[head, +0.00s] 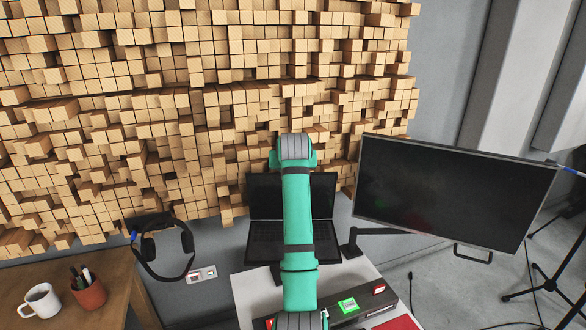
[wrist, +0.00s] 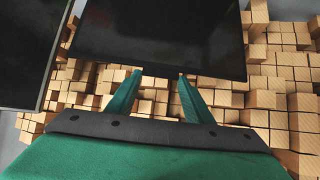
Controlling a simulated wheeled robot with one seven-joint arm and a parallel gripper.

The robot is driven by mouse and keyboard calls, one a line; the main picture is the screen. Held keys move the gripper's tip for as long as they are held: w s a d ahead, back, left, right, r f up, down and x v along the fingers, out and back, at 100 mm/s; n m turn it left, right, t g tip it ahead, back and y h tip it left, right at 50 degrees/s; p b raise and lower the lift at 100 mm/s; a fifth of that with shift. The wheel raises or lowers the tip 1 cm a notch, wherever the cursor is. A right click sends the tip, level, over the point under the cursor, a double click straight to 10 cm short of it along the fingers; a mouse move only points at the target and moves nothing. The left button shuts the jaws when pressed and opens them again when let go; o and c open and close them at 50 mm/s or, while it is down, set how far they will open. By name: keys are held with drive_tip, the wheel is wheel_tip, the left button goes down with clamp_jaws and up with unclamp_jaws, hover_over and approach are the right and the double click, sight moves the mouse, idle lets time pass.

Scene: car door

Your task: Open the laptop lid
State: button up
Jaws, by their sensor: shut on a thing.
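The black laptop (head: 265,240) stands at the back of the desk in the head view, its lid (head: 267,196) raised and its keyboard showing. My green arm crosses in front of the laptop and hides its middle; my gripper itself is hidden there. In the wrist view my gripper (wrist: 159,74) has its two green fingertips at the edge of a dark panel, the laptop lid (wrist: 160,35). The fingers are shut on that edge, a little apart. The exact contact is partly hidden behind the panel.
A large monitor (head: 455,190) on an arm stands at right, close to the lid in the wrist view (wrist: 28,50). A wooden block wall (head: 150,110) is behind. Headphones (head: 163,245) hang at left, near a mug (head: 40,302) and pen cup (head: 89,292).

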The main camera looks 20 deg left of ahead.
drive_tip(key=o, duration=1.5)
drive_tip(key=shift+d+r, duration=0.35)
drive_tip(key=shift+r, duration=0.1)
drive_tip(key=v, duration=1)
drive_tip(key=shift+s+a, duration=0.2)
drive_tip(key=shift+s, duration=0.2)
